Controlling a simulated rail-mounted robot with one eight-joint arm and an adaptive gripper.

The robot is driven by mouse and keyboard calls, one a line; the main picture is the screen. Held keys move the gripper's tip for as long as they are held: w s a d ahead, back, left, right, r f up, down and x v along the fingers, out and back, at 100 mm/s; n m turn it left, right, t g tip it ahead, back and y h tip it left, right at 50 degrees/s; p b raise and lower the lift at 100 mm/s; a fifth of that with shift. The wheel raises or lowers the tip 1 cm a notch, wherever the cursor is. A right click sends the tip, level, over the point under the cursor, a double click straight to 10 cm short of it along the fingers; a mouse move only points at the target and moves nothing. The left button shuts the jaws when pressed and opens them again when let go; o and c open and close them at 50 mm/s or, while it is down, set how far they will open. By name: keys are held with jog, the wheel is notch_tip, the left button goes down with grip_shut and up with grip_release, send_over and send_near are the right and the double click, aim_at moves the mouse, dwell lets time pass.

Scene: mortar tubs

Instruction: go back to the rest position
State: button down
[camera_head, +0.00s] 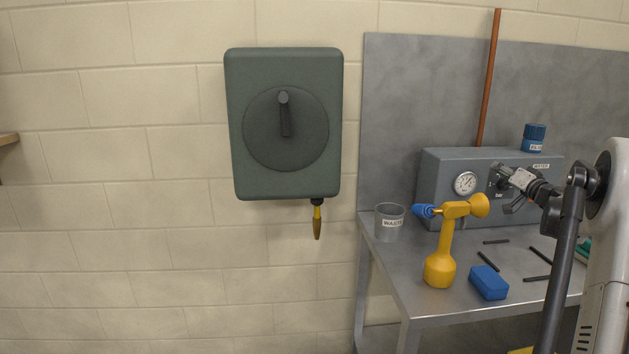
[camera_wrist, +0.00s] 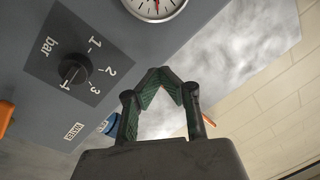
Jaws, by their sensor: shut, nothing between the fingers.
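My gripper (camera_head: 507,177) is in front of the grey box (camera_head: 440,185) on the steel bench, at the end of my arm from the right. In the wrist view my gripper (camera_wrist: 160,82) has its fingertips together, with nothing between them. Beside them, on the box face, is a black knob (camera_wrist: 74,69) on a dark plate marked "bar" with numbers. The knob shows clear of the fingers there. A round gauge (camera_head: 465,183) sits on the box front; its edge also shows in the wrist view (camera_wrist: 156,7).
The bench holds a grey labelled cup (camera_head: 389,222), a yellow bottle-like tool (camera_head: 440,268), a blue block (camera_head: 488,282) and several dark rods. A blue container (camera_head: 534,138) stands on the box. A copper pipe (camera_head: 488,80) rises behind. A green wall unit (camera_head: 284,180) hangs left.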

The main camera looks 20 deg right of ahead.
jog(key=w+a+r+n+g+y, duration=0.1)
jog(key=w+a+r+y, duration=0.15)
jog(key=a, duration=0.65)
jog(key=w+a+r+g+y, duration=0.1)
jog(key=a+r, duration=0.3)
jog(key=a, duration=0.6)
jog(key=s+a+f+n+g+y, duration=0.1)
jog(key=s+a+n+g, duration=0.15)
jog(key=a, duration=0.95)
jog(key=s+a+f+n+g+y, duration=0.15)
jog(key=s+a, duration=0.25)
jog(key=a, duration=0.7)
jog(key=s+a+f+n+g+h, duration=0.1)
jog(key=s+a+f+g, duration=0.3)
jog(key=s+a, duration=0.7)
jog(key=s+a+f+n+g+h, duration=0.1)
jog(key=s+a+f+h, duration=0.1)
jog(key=s+a+f, duration=0.8)
jog(key=s+f+h, duration=0.1)
jog(key=s+f, duration=0.1)
jog(key=s, duration=1.1)
jog(key=shift+d+f+n+g+h, duration=0.2)
jog(key=shift+d+n+g+h, duration=0.1)
jog(key=shift+d+n+g, duration=0.1)
